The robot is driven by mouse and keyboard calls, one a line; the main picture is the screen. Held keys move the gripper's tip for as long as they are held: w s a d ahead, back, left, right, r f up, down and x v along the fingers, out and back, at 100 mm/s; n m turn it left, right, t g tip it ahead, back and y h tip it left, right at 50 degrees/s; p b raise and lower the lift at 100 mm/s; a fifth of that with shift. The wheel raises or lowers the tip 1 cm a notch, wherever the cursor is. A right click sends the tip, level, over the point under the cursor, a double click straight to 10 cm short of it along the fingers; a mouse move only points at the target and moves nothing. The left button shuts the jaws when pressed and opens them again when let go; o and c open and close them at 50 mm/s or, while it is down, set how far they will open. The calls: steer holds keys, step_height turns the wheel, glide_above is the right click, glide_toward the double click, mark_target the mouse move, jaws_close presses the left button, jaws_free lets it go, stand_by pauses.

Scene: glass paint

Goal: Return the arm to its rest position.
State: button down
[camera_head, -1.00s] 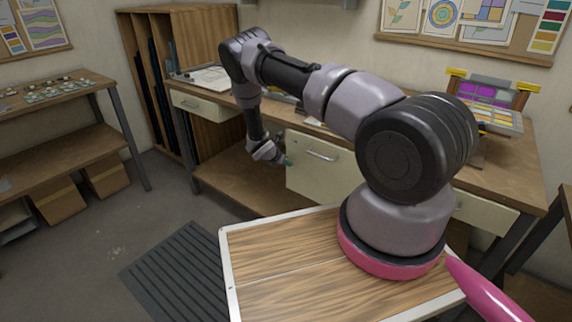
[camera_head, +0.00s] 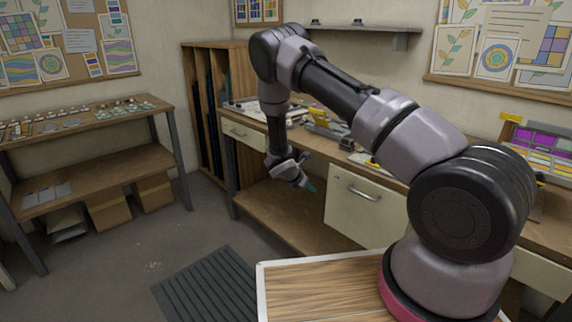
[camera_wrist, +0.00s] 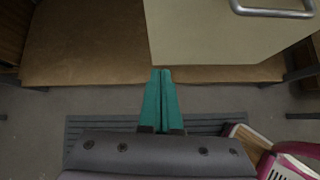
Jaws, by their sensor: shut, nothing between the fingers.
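My gripper (camera_head: 311,186) hangs at the end of my bent arm, in front of the workbench and left of its cream drawer front (camera_head: 364,202). In the wrist view my gripper (camera_wrist: 161,72) shows two teal fingers pressed together with nothing between them. They point toward the bench's lower wooden shelf (camera_wrist: 85,45) and the cream drawer front (camera_wrist: 205,30). My arm arches up from its base and bends down at the far end.
The workbench (camera_head: 300,134) runs along the back wall with tools on top. A shelf table (camera_head: 85,175) with cardboard boxes (camera_head: 110,207) stands at the left. A dark ribbed mat (camera_head: 205,288) lies on the floor. The floor between is clear.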

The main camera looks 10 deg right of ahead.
steer(key=s+d+r+m+g+y, duration=0.1)
steer(key=s+d+r+m, duration=0.3)
steer(key=r, duration=0.7)
steer(key=s+r+m+y, duration=0.1)
steer(key=s+r+m, duration=0.1)
steer(key=r+m, duration=0.65)
steer(key=s+d+r+m+g+y, duration=0.1)
steer(key=s+d+r+m, duration=0.2)
steer(key=r, duration=1)
steer(key=s+a+r+m+t+y, duration=0.2)
steer(key=s+r+m, duration=0.4)
steer(key=s+r, duration=0.3)
steer(key=s+a+r+m+t+y, duration=0.2)
steer(key=s+r, duration=0.7)
steer(key=s, duration=0.9)
steer(key=m+y, duration=0.2)
steer(key=m, duration=0.2)
steer(key=shift+a+r, duration=0.15)
steer(key=shift+m, duration=0.25)
